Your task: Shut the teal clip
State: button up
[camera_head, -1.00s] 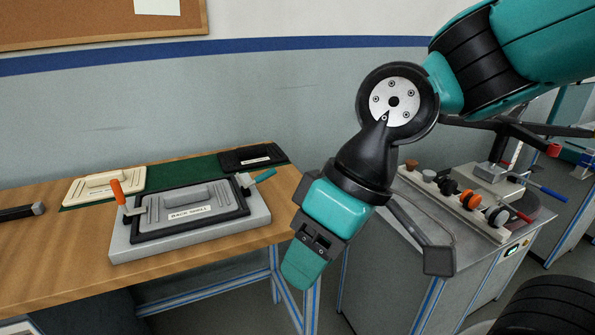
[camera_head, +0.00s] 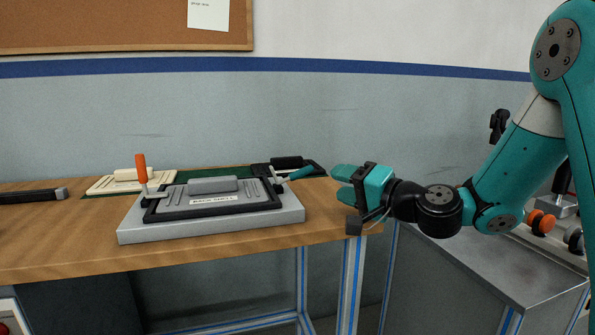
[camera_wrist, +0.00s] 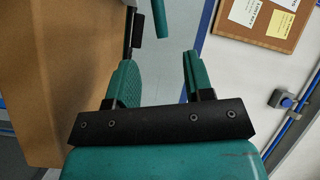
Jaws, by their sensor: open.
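The teal clip (camera_head: 298,173) is at the right end of the grey fixture (camera_head: 215,229). Its handle leans outward to the right and slightly up, away from the panel. The handle also shows at the top of the wrist view (camera_wrist: 159,18), beyond the fingertips and roughly in line with the gap. My gripper (camera_head: 341,183) is to the right of the clip at nearly the same height, pointing left, apart from it. In the wrist view (camera_wrist: 156,72) its two teal fingers are spread with nothing between them.
A black framed panel (camera_head: 250,194) lies on the fixture, with an orange-handled clip (camera_head: 141,170) upright at its left. A cream panel (camera_head: 104,185) and a black panel (camera_head: 313,170) lie behind. The wooden table (camera_head: 60,250) is bare in front.

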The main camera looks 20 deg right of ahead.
aim_at(307, 173)
jog(key=p+x, duration=0.3)
jog(key=x, duration=1)
jog(key=shift+s, duration=0.1)
grip_shut()
